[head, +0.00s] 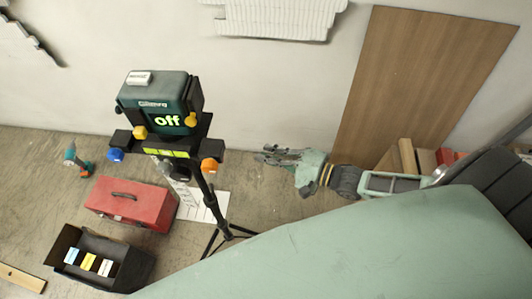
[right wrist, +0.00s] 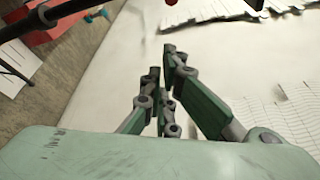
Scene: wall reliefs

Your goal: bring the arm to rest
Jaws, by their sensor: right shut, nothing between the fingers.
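My right arm reaches in from the right in the head view, in front of the pale wall. Its gripper (head: 268,156) points left, to the right of the tripod-mounted device. The gripper is shut with nothing in it. In the right wrist view the dark, jointed fingers (right wrist: 166,75) stand close together, with pale wall behind them. They touch nothing that I can see. My left gripper is in neither view.
A dark green device (head: 159,100) reading "off" stands on a black tripod (head: 213,203). A red toolbox (head: 130,203), an open black box (head: 125,262) and a drill (head: 75,160) are on the floor. A brown board (head: 415,85) leans against the wall. White relief (head: 275,18) hangs above.

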